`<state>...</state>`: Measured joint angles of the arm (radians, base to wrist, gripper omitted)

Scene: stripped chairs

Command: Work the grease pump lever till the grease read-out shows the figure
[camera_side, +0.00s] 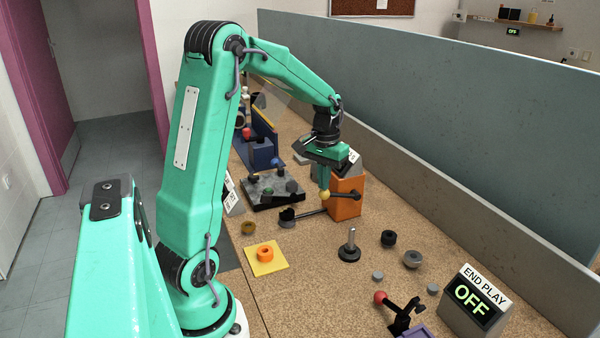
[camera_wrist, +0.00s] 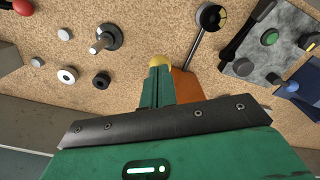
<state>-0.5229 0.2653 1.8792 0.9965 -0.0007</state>
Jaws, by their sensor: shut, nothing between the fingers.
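The grease pump appears to be the orange box (camera_side: 345,197), standing right of the bench middle; its orange side also shows in the wrist view (camera_wrist: 187,88). A yellow ball knob (camera_side: 325,195), seemingly on the pump lever, sits at the box's left side and shows in the wrist view (camera_wrist: 160,60). My gripper (camera_side: 324,186) is shut and empty, pointing down with its fingertips right at the knob; I cannot tell if they touch it. The lever's arm is mostly hidden. A grey sign housing behind my gripper (camera_side: 353,166) is largely covered, and no grease figure is readable.
A dark rod with a black round end (camera_side: 287,214) reaches left from the box. An END PLAY display (camera_side: 475,300) reads OFF.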

